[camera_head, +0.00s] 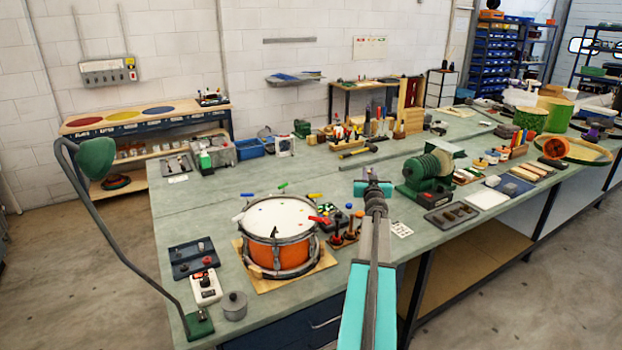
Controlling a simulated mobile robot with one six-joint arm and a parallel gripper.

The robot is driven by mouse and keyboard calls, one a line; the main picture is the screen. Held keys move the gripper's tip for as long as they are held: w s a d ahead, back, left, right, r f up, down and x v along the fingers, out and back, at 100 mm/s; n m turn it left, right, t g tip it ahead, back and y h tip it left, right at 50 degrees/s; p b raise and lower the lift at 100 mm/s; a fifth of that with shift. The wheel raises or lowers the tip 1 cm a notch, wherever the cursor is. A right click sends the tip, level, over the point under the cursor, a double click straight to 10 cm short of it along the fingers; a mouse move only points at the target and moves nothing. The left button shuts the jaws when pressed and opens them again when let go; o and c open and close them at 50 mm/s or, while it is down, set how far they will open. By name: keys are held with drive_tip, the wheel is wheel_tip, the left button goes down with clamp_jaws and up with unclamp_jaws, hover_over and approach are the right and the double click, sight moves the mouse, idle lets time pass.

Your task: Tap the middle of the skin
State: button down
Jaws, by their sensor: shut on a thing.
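A snare drum (275,253) with an orange shell and dark metal rims sits on a tan board (252,276) at the front left of the bench. My gripper (373,187), with teal fingers, is to the right of the drum, apart from the skin. It is shut on a thin thing whose shape is too small and partly hidden to make out.
Short coloured pieces, including a red one (318,220), ring the drum's rim. A green lamp (95,158) arches at the left. A green machine (428,172) stands to the right of my gripper.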

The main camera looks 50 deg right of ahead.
drive_tip(key=shift+f+b, duration=2.4)
drive_tip(key=shift+f, duration=0.3)
drive_tip(key=shift+s, duration=0.1)
